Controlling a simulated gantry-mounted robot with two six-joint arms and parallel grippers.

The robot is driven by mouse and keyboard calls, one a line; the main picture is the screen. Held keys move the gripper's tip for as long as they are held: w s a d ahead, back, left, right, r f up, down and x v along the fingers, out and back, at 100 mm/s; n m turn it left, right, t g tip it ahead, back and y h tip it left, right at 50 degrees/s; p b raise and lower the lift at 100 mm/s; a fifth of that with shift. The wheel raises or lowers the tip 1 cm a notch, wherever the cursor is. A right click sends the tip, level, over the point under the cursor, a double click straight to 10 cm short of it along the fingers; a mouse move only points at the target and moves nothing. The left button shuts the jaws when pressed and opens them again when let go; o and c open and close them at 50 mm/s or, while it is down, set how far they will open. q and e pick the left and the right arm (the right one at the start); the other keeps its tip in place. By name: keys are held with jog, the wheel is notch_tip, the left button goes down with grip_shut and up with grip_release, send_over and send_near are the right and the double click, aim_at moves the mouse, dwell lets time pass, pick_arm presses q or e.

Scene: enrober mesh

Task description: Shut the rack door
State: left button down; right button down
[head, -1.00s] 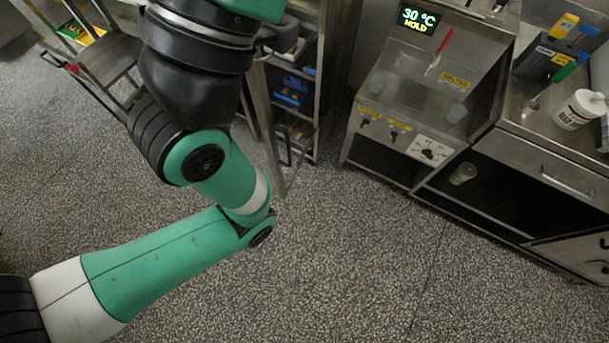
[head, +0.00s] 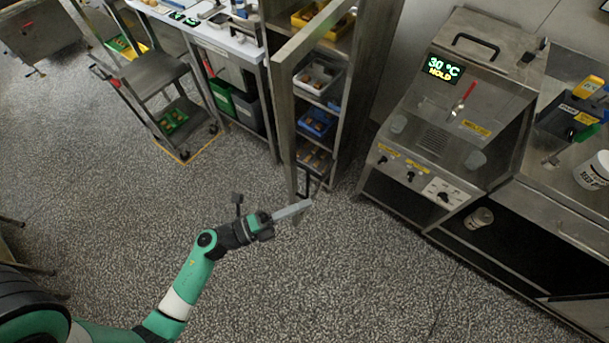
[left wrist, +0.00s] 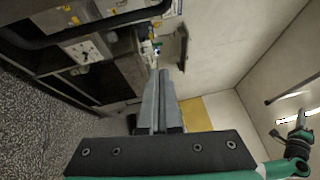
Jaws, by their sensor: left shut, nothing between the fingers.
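The rack (head: 368,85) stands at the top middle of the head view, with trays on its shelves. Its door (head: 286,118) stands open, swung out to the left of the shelves, which are exposed. A dark handle (head: 309,184) shows near the door's lower end.
A machine with a "30 °C HOLD" display (head: 444,68) stands right of the rack. A cart (head: 155,75) and a white-topped table (head: 232,45) stand to the left. The speckled floor (head: 330,275) in front is clear.

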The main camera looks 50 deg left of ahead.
pick_arm(q)
jog(key=s+a+f+n+y, duration=0.1)
jog(key=s+f+n+y, duration=0.15)
jog(key=s+f, duration=0.25)
jog(key=b, duration=0.2)
send_over(308, 195)
jog(key=s+d, duration=0.1)
jog(key=s, duration=0.1)
jog(key=shift+r+g, duration=0.15)
jog(key=shift+g, duration=0.25)
